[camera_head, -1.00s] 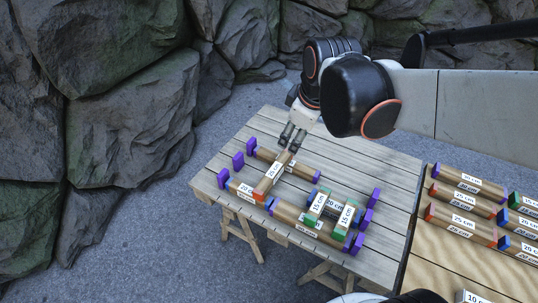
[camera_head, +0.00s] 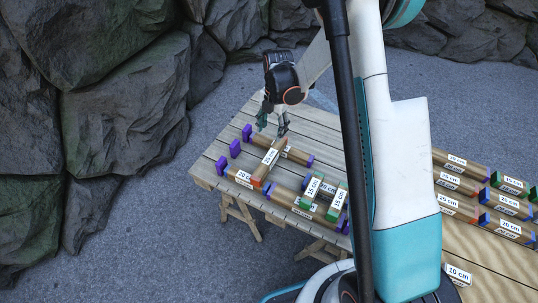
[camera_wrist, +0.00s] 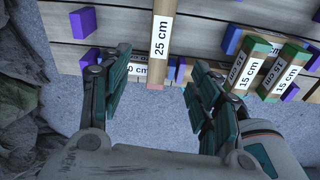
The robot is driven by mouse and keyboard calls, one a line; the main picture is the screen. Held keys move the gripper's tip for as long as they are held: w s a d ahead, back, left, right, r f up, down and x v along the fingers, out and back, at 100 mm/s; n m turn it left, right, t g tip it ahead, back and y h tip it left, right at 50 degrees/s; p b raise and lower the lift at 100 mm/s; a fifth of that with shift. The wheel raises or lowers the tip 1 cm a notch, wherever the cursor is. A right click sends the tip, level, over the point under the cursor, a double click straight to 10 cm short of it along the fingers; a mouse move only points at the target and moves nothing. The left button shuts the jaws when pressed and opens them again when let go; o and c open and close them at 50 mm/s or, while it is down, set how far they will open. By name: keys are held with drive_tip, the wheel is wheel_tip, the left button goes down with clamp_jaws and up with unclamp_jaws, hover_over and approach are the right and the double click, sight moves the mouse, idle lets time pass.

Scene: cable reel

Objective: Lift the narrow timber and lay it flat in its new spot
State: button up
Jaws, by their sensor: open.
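The narrow timber, a 25 cm bar (camera_head: 270,161) with red ends, lies across two other timbers on the slatted table. Its long label and one pinkish end also show in the wrist view, where the timber (camera_wrist: 160,36) reaches down from the top edge. My gripper (camera_head: 273,127) is open and empty behind the timber's far end. In the wrist view its two fingers (camera_wrist: 152,101) stand well apart, on either side of the timber's near end in the picture. I cannot tell the height gap between them.
Two green-ended 15 cm timbers (camera_head: 311,191) lie across other bars to the right. Purple blocks (camera_head: 235,148) stand along the table (camera_head: 206,171). More labelled timbers (camera_head: 459,184) lie on a second table at right. My arm hides the middle. Rocks (camera_head: 100,90) rise at left.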

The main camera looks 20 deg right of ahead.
sight(270, 156)
drive_tip(key=shift+n, duration=0.6)
drive_tip(key=f, duration=0.3)
drive_tip(key=f+b, duration=0.1)
drive_tip(key=f, duration=0.3)
drive_tip(key=f+b, duration=0.1)
drive_tip(key=f, duration=0.3)
drive_tip(key=shift+s+a, duration=0.25)
drive_tip(key=shift+a, duration=0.05)
drive_tip(key=shift+a+f+b, duration=0.15)
drive_tip(key=shift+f+b, duration=1.15)
drive_tip(key=shift+f, duration=1.25)
drive_tip(key=c, duration=1.3)
